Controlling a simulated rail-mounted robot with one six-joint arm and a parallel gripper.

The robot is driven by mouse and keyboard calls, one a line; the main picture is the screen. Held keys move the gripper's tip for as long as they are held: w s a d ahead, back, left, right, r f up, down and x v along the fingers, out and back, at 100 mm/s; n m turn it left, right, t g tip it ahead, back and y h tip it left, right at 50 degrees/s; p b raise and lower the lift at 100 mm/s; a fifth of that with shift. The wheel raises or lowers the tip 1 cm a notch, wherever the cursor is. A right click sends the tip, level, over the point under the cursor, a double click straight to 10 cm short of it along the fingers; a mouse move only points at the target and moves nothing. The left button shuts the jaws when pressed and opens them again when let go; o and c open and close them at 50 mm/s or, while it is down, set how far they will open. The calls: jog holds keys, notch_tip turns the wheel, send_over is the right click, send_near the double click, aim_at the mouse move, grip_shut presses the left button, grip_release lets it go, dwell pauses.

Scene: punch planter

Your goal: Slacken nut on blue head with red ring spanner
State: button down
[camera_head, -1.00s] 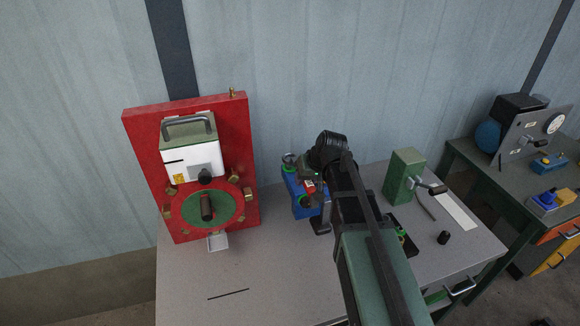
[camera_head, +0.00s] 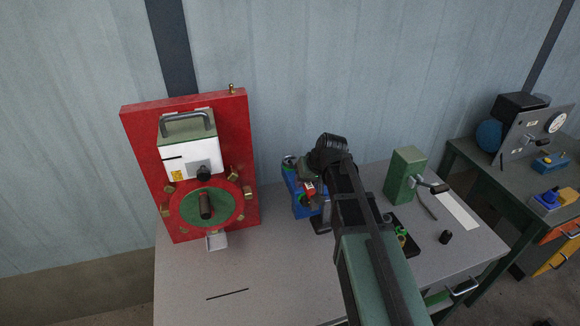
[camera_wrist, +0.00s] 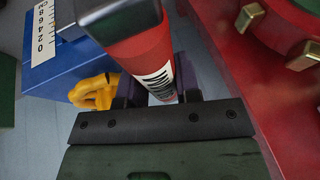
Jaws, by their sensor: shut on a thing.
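The blue head (camera_head: 299,204) stands on the bench right of the red panel, partly hidden by my arm. It also shows in the wrist view as a blue block (camera_wrist: 62,72) with a white centimetre scale and a yellow curved piece (camera_wrist: 95,93) at its side. My gripper (camera_wrist: 157,92) is shut on a red bar with a dark end and a printed label, which I take for the red ring spanner (camera_wrist: 140,55). A bit of red shows at my gripper in the head view (camera_head: 310,189), beside the blue head. The ring end and the nut cannot be made out.
A red panel (camera_head: 140,150) with a white box, green disc and brass bolts stands close on the left. A green block (camera_head: 403,175) and a small black cylinder (camera_head: 445,237) are on the right. The bench's front left is clear except for a thin black rod (camera_head: 228,294).

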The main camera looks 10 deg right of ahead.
jog(key=shift+f+b, duration=0.6)
jog(key=shift+f, duration=0.1)
jog(key=shift+a, duration=0.35)
